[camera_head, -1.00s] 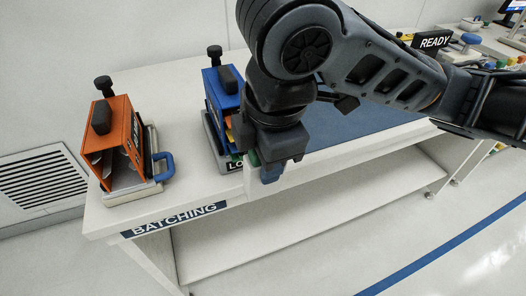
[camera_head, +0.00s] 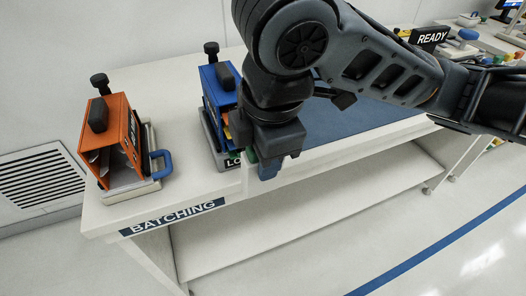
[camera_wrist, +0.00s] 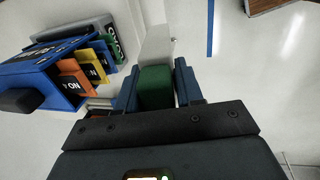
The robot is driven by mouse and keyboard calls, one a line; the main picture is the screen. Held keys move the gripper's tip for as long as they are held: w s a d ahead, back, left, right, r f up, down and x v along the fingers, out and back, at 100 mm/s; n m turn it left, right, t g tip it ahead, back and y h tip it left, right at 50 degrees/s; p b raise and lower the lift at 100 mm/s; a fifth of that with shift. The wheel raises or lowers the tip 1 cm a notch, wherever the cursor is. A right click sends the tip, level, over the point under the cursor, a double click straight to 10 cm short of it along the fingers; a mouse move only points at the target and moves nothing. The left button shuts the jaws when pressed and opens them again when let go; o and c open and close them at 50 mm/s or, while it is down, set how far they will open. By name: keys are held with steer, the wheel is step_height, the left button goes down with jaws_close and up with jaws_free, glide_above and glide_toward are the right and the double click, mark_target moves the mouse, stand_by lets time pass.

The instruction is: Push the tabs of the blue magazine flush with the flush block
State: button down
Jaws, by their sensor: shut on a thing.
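The blue magazine (camera_head: 216,78) stands upright in a grey cradle on the batching bench, with a dark knob and handle on top. In the wrist view the magazine (camera_wrist: 38,82) is at the left. Several tabs in orange (camera_wrist: 77,84), yellow (camera_wrist: 98,60), blue and green stick out of its open side by differing amounts. My gripper (camera_wrist: 156,84) is shut on the green grip (camera_wrist: 156,90) of the flush block, whose pale body (camera_wrist: 157,44) extends beyond the fingertips. The block is beside the tabs, with a visible gap. In the head view my gripper (camera_head: 270,168) hides part of the magazine's open side.
An orange magazine (camera_head: 117,128) in a cradle with a blue handle (camera_head: 160,164) stands at the bench's left end. A blue mat (camera_head: 350,118) lies right of my gripper. The bench's front edge carries a BATCHING label (camera_head: 172,217). A READY sign (camera_head: 430,36) stands farther right.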

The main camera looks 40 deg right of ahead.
steer(key=w+d, duration=0.2)
steer(key=w, duration=0.4)
steer(key=shift+w, duration=0.4)
stand_by(2.8)
steer(key=shift+s+d, duration=0.1)
steer(key=shift+s+a, duration=0.25)
steer(key=shift+s, duration=0.55)
steer(key=shift+s+a, duration=0.3)
steer(key=shift+s, duration=0.45)
steer(key=shift+s+a, duration=0.25)
steer(key=shift+s, duration=0.55)
steer(key=shift+r, duration=0.1)
steer(key=p+v, duration=0.4)
steer(key=w+p+v, duration=0.1)
steer(key=p+v, duration=0.1)
steer(key=shift+d, duration=0.2)
